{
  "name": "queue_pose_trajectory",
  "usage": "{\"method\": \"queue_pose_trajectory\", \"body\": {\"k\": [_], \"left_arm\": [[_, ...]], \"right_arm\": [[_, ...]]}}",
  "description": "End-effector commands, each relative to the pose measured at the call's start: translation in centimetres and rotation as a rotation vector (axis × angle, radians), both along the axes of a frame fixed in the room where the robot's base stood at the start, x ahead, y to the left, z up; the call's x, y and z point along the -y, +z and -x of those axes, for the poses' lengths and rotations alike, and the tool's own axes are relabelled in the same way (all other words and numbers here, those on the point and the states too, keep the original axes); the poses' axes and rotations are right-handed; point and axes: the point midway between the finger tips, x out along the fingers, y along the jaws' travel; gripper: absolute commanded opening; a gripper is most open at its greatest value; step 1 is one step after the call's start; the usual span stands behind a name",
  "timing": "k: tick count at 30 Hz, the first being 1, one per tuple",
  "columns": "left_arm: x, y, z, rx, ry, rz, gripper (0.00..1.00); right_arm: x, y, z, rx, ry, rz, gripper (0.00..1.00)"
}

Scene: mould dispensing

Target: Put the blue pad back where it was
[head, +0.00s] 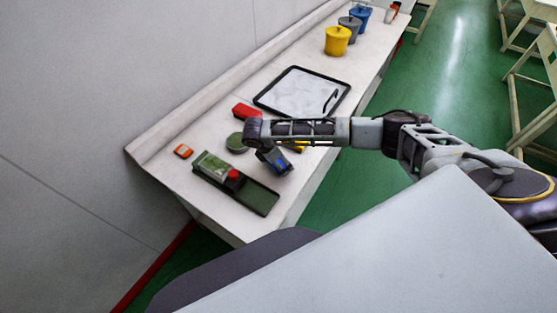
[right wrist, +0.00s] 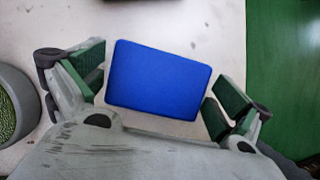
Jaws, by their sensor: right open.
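The blue pad (right wrist: 158,80) is a flat rounded rectangle in the right wrist view, slightly tilted, over the white table surface. My right gripper (right wrist: 157,86) is open, with a green-padded finger on each side of the pad; gaps show between the pad and both fingers. In the head view the right gripper (head: 272,161) points down over the table beside the green tray, and a bit of blue shows at it (head: 284,160). I cannot tell the pad's exact height above the table. My left gripper is not in view.
A dark green tray (head: 262,199) holds a device with a red knob (head: 233,175). A round green-topped container (head: 236,142), a red block (head: 245,111) and an orange item (head: 183,151) are nearby. A black-rimmed white tray (head: 302,92) and yellow pot (head: 337,41) stand farther back.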

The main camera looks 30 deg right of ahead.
Motion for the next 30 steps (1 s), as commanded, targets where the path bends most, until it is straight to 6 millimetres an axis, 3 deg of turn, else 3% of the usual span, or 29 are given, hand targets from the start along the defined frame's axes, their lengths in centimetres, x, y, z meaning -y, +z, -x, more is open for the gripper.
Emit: {"method": "queue_pose_trajectory", "body": {"k": [11,30], "left_arm": [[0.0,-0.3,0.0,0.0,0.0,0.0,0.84],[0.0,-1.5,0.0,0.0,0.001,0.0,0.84]], "right_arm": [[-0.7,1.7,0.0,0.002,0.001,-0.001,1.0],[-4.0,9.8,0.5,0.001,-0.001,-0.001,1.0]]}}
